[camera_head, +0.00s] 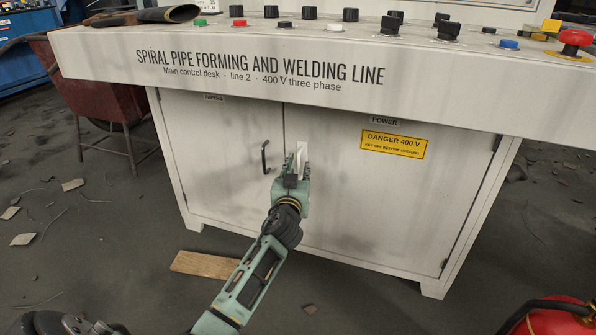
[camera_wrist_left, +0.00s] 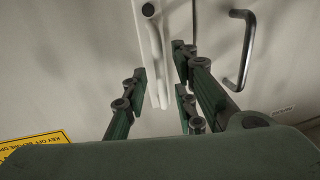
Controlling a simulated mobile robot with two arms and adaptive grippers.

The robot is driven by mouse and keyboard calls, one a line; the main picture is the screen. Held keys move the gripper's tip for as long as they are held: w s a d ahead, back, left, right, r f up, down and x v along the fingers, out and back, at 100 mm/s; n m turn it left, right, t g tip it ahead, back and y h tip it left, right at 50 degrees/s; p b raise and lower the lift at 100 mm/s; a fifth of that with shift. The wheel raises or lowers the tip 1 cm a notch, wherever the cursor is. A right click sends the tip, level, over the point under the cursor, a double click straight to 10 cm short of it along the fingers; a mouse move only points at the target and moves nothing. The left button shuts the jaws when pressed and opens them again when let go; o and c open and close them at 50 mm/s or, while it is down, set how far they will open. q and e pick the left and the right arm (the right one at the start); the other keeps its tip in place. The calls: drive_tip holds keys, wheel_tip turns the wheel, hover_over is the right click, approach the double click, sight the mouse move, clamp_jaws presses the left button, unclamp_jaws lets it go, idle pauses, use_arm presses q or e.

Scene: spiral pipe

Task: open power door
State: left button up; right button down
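The power door (camera_head: 380,190) is the right door of the white control desk, with a POWER label (camera_head: 385,121) and a yellow danger sign (camera_head: 394,145). It looks closed. Its pale upright handle (camera_head: 302,158) is near the door's left edge. My left gripper (camera_head: 298,172) is at this handle. In the left wrist view the gripper (camera_wrist_left: 162,78) is open, with the pale handle (camera_wrist_left: 156,50) between its fingers and gaps visible beside it. Whether a finger touches the handle, I cannot tell. My right gripper is not in view.
The papers door (camera_head: 220,150) on the left is closed and has a dark handle (camera_head: 265,157), close beside my left gripper. The desk top with buttons overhangs the doors. A wooden board (camera_head: 205,264) lies on the floor. A red object (camera_head: 555,318) stands at the lower right.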

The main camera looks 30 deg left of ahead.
use_arm(q)
clamp_jaws()
drive_tip(key=shift+s, duration=0.1)
idle(0.3)
